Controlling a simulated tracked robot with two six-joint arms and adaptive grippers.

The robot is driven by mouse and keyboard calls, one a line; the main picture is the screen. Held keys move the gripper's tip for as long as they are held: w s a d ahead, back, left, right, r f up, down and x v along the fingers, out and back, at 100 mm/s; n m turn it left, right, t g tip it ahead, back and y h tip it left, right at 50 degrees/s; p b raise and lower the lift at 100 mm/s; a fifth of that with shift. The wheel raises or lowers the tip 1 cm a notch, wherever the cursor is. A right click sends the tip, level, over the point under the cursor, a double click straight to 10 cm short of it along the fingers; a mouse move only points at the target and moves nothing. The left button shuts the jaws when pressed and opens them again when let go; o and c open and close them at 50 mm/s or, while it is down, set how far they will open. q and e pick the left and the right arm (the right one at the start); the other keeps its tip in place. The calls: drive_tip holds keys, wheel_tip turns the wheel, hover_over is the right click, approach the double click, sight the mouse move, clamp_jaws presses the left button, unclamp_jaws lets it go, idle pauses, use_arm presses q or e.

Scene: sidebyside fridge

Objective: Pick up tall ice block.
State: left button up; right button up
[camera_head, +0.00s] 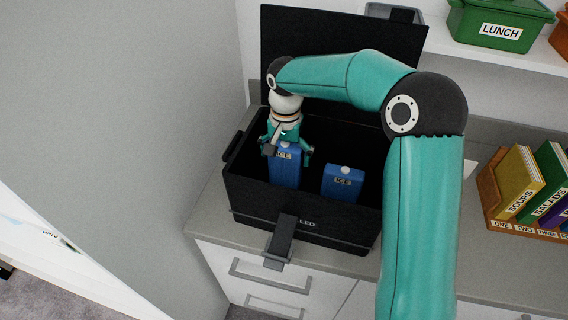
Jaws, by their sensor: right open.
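Two blue ice blocks stand upright inside an open black cooler box (255,206) on the counter. The tall ice block (285,171) is on the left and rises higher than the short ice block (342,184) on its right. My right gripper (288,158) points down over the top of the tall block. Its fingers are open, one on each side of the block's upper part; I cannot tell whether they touch it. The lower ends of both blocks are hidden inside the box. My left gripper does not show.
The cooler's lid (340,50) stands open at the back. A wooden rack of books (525,190) is to the right on the grey counter. A green lunch box (500,25) is on the shelf above. A wall is close on the left.

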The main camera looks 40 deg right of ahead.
drive_tip(key=shift+w+f, duration=0.1)
drive_tip(key=shift+f, duration=0.05)
drive_tip(key=shift+c, duration=0.3)
drive_tip(key=c, duration=1.1)
drive_tip(key=shift+c, duration=0.2)
